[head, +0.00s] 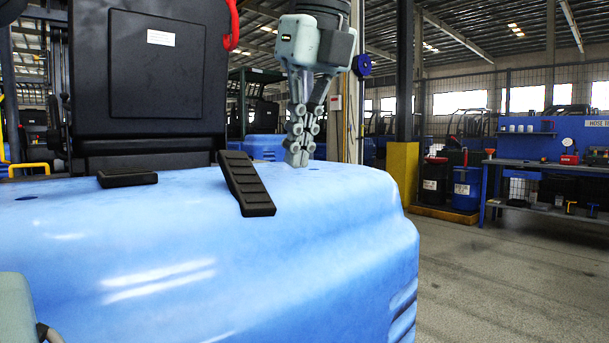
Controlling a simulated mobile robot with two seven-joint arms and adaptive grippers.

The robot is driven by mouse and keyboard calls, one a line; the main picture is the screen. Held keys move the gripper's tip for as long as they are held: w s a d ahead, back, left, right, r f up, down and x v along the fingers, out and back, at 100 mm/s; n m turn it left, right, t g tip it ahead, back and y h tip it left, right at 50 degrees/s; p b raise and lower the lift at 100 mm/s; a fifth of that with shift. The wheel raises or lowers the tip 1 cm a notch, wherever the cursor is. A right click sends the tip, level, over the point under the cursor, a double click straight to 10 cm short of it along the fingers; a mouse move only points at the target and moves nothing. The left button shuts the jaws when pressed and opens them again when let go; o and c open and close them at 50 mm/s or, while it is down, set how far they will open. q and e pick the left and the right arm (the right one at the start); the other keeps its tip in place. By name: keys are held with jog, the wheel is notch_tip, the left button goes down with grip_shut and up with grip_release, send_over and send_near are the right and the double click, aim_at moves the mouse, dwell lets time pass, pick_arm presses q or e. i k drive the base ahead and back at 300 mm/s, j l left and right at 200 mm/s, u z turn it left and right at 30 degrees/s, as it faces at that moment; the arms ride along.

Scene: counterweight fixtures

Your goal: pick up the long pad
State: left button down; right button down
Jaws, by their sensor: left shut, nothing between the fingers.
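The long pad (246,184) is black and ribbed. It lies on the blue rounded counterweight (330,215), running from its back edge toward the front, with the near end angled to the right. A shorter black pad (127,178) lies flat further left. My left gripper (297,159) points down from the top of the view, to the right of the long pad and apart from it. Its fingers are shut with nothing between them. The fingertips look close to the counterweight's top, but I cannot tell whether they touch it. My right gripper is not in view.
A black upright panel (168,65) with a red handle (233,22) stands behind the counterweight at the left. A yellow post base (402,172), blue drum (467,188) and blue workbench (550,165) stand further back right. The counterweight top right of the long pad is clear.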

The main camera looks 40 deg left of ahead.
aim_at(245, 183)
jog(key=k+l, duration=0.75)
jog(key=l, duration=0.25)
